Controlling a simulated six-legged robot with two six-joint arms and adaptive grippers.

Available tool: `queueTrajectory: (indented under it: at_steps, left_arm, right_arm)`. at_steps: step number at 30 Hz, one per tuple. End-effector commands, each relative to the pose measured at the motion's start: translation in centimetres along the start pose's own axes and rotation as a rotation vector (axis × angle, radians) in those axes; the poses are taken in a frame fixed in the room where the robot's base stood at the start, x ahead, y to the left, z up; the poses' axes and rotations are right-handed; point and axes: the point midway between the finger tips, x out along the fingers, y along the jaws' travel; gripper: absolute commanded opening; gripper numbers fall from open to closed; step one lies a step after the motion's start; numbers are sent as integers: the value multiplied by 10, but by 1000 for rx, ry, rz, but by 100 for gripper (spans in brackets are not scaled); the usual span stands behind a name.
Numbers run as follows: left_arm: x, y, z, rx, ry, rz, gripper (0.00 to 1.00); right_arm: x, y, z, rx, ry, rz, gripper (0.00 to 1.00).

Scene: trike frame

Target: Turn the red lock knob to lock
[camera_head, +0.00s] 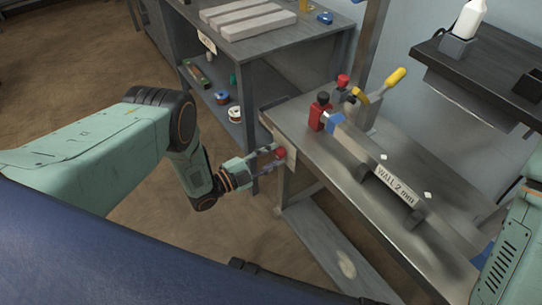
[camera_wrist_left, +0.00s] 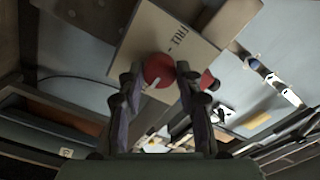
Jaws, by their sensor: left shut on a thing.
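The red lock knob (camera_head: 280,154) sits on a pale label plate (camera_head: 291,163) at the left end of the metal bench. In the left wrist view the round red knob (camera_wrist_left: 158,70) has a short white mark near its lower edge, and the lettered plate (camera_wrist_left: 150,32) is behind it. My left gripper (camera_head: 272,158) reaches the knob from the left. In the left wrist view its two fingers (camera_wrist_left: 158,78) are closed on the knob, one on each side. My right gripper is not in view.
The metal bench (camera_head: 318,166) carries a bar labelled "WALL 2 mm" (camera_head: 394,185), a red clamp block (camera_head: 318,113) and a yellow-handled tool (camera_head: 395,77). A grey shelf unit (camera_head: 285,52) stands behind. A dark shelf (camera_head: 490,62) with a white bottle (camera_head: 469,18) is at the right.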

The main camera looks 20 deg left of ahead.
Motion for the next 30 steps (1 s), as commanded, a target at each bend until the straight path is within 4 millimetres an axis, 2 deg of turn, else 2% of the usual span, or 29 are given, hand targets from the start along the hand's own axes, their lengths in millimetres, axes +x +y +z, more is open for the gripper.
queueTrajectory:
  at_steps: [6,7,15,25,30]
  left_arm:
    - [1,-1,0,3,3,-2,3]
    - [1,-1,0,2,3,-2,36]
    - [0,0,0,1,2,-1,58]
    - [-2,0,0,0,0,0,58]
    - [-24,0,1,-2,-4,1,58]
  right_arm:
    - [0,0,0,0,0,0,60]
    - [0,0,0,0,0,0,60]
    - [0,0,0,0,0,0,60]
    - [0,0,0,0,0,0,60]
    - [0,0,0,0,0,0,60]
